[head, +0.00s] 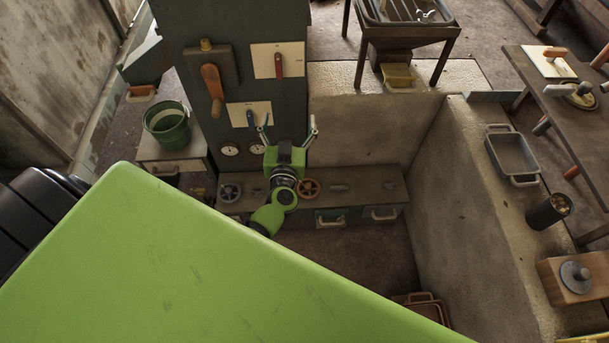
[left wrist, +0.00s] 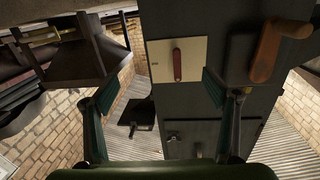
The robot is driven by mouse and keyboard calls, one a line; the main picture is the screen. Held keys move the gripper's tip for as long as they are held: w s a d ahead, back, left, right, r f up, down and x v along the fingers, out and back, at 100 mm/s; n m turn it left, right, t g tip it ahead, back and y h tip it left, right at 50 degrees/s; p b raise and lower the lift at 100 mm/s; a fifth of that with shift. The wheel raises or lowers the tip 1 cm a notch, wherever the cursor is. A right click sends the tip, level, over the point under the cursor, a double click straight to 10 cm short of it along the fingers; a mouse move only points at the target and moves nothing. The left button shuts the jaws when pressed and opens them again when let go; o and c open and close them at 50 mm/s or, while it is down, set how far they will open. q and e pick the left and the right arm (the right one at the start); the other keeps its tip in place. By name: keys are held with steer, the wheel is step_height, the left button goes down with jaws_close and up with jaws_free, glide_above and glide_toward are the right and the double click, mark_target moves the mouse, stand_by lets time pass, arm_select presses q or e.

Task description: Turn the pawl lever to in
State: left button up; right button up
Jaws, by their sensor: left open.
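A red lever (head: 279,65) stands upright on a white plate (head: 262,60) on the dark panel. A dark blue lever (head: 251,119) is on a second white plate (head: 236,113) lower on the panel. I cannot read any labels, so which one is the pawl lever is unclear. My left gripper (head: 288,124) is open and empty in front of the lower panel, fingers pointing at it. In the left wrist view the red lever (left wrist: 177,64) shows beyond the open fingers (left wrist: 162,90), apart from them. My right gripper is not in view.
An orange-handled lever (head: 212,85) is on the panel's left; it also shows in the left wrist view (left wrist: 275,45). A green bucket (head: 167,125) stands left. A concrete wall (head: 430,175) bounds the right.

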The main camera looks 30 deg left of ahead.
arm_select(q)
steer(key=s+d+f+m+h, duration=0.2)
steer(key=d+f, duration=0.1)
steer(key=f, duration=0.5)
steer(key=s+d+f+m+g+h, duration=0.1)
steer(key=s+d+f+h, duration=0.1)
steer(key=f, duration=0.6)
steer(key=shift+s+d+m+h+b, duration=0.25)
steer(key=shift+d+m+h+b, duration=0.15)
steer(key=shift+d+h, duration=0.55)
steer(key=shift+d, duration=0.15)
